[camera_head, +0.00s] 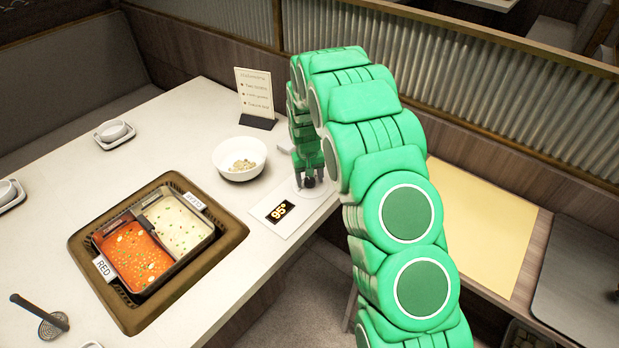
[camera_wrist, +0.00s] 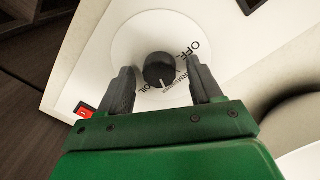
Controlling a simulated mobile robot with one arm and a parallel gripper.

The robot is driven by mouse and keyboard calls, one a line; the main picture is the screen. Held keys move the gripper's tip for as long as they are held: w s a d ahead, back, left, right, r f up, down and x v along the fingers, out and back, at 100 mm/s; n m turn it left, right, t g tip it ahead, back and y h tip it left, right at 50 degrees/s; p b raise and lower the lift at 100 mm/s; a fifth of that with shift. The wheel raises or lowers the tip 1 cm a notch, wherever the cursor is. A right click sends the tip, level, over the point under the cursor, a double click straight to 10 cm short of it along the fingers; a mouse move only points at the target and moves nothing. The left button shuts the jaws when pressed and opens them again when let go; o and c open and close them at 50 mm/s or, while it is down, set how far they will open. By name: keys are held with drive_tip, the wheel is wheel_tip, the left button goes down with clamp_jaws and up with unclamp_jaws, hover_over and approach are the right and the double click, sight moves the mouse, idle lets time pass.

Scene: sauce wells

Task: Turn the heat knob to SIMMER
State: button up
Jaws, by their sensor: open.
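The black heat knob (camera_wrist: 159,70) sits on a round white dial (camera_wrist: 135,40) in the wrist view. Its white pointer mark faces the bottom of the picture, between the partly hidden lettering of what looks like BOIL and SIMMER; OFF is at the right. My gripper (camera_wrist: 160,66) is open, with one finger on each side of the knob and visible gaps to it. In the head view my gripper (camera_head: 309,172) points down over the knob (camera_head: 309,182) at the table's edge. The control panel's display (camera_head: 281,211) reads 95°.
A red switch (camera_wrist: 86,109) is beside the dial. A white bowl (camera_head: 239,158) stands left of my gripper, with a menu sign (camera_head: 255,92) behind. A divided hot pot (camera_head: 152,243) with red and pale broth is sunk in the table. A yellow bench pad (camera_head: 480,235) is at right.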

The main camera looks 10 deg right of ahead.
sight(308, 180)
drive_tip(key=shift+r, duration=0.1)
drive_tip(key=r, duration=0.7)
drive_tip(key=shift+a, duration=0.2)
drive_tip(key=shift+r, duration=0.3)
